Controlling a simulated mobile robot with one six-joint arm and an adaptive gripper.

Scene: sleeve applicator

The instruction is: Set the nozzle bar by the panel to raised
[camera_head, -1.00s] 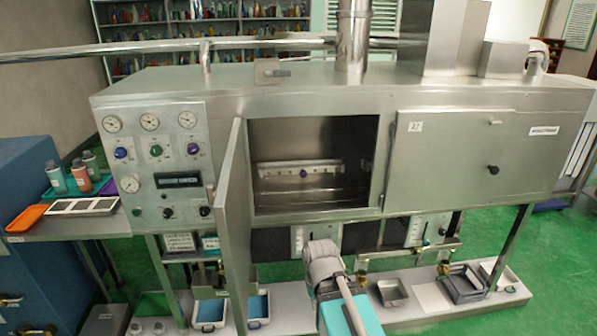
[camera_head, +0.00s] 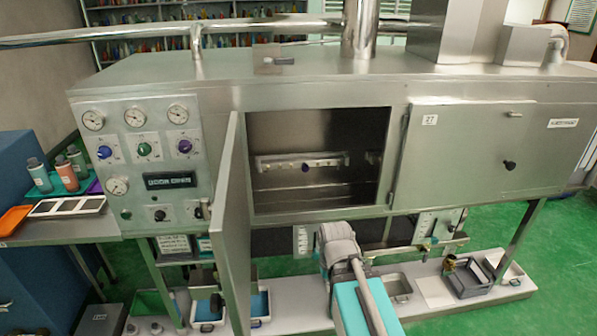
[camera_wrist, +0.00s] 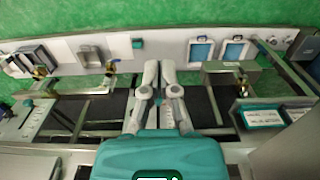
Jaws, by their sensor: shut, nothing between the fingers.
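The control panel (camera_head: 142,165), with gauges, coloured knobs and a dark display, is at the left of the steel machine in the head view. Under the machine, a metal bar with brass fittings (camera_wrist: 232,80) shows in the wrist view, near the small signs (camera_wrist: 262,116). A second such bar (camera_wrist: 72,86) lies at its left. I cannot tell for sure which is the nozzle bar. My gripper (camera_wrist: 159,66) is shut and empty, apart from both lower bars; its fingers are not clear in the head view.
The open chamber door (camera_head: 232,195) sticks out between panel and opening. White scale plates (camera_head: 302,240) hang below the chamber. A low shelf carries blue-lined trays (camera_wrist: 201,50), a grey tray (camera_head: 397,285) and a dark crate (camera_head: 468,280). A side table with bottles stands at left.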

